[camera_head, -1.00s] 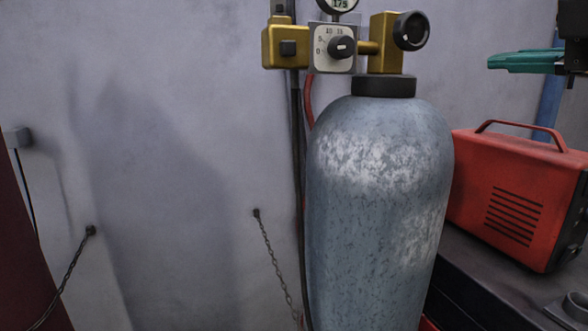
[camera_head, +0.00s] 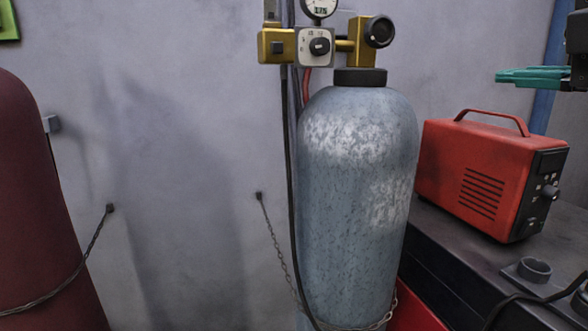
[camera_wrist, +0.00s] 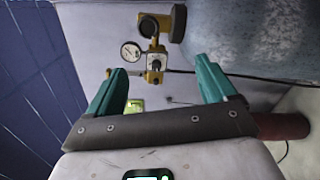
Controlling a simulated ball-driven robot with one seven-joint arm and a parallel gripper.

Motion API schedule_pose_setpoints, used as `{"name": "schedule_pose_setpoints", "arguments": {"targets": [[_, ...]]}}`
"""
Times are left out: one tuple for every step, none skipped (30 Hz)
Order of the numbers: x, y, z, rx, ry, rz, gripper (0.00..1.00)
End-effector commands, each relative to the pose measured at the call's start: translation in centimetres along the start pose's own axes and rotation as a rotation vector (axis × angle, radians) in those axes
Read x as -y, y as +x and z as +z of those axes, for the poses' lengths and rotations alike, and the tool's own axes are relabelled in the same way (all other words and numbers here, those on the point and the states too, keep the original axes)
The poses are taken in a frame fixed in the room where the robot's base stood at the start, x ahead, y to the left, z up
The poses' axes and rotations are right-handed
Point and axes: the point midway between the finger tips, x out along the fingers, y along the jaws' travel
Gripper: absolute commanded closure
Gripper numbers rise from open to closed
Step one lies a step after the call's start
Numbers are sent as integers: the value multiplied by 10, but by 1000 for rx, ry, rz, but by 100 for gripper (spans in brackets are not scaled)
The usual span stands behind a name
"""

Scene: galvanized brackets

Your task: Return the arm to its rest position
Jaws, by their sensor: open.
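My gripper (camera_wrist: 160,80) shows in the wrist view with its two teal fingers spread apart and nothing between them. Beyond the fingers, the brass regulator with its gauge shows in the background, apart from them. In the head view only part of my gripper (camera_head: 535,76) shows, at the upper right edge, above the red machine. A teal finger points left there, and the rest is cut off by the frame.
A grey-blue gas cylinder (camera_head: 352,190) with a brass regulator (camera_head: 318,46) stands before the wall. A red machine (camera_head: 480,175) sits on a dark bench (camera_head: 470,255) at right. A dark red cylinder (camera_head: 45,210) stands at left, with a chain (camera_head: 88,245) across it.

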Motion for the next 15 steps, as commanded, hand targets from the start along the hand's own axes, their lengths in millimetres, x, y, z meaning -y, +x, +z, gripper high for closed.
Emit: {"name": "schedule_pose_setpoints", "arguments": {"targets": [[6, 1, 2, 2, 27, -4, 16], [10, 2, 3, 3, 45, -7, 16], [15, 4, 4, 5, 69, -11, 16], [19, 5, 5, 6, 91, -15, 16], [24, 7, 5, 7, 113, -20, 16], [31, 9, 6, 7, 145, -26, 16], [37, 10, 7, 9, 170, -32, 16], [43, 12, 7, 11, 196, -38, 16], [52, 14, 8, 14, 234, -47, 16], [59, 16, 8, 15, 264, -54, 16], [67, 18, 8, 17, 295, -62, 16], [78, 21, 9, 22, 341, -73, 16], [88, 23, 9, 25, 376, -83, 16], [98, 25, 8, 28, 415, -95, 16], [113, 28, 7, 35, 473, -113, 16]]}}
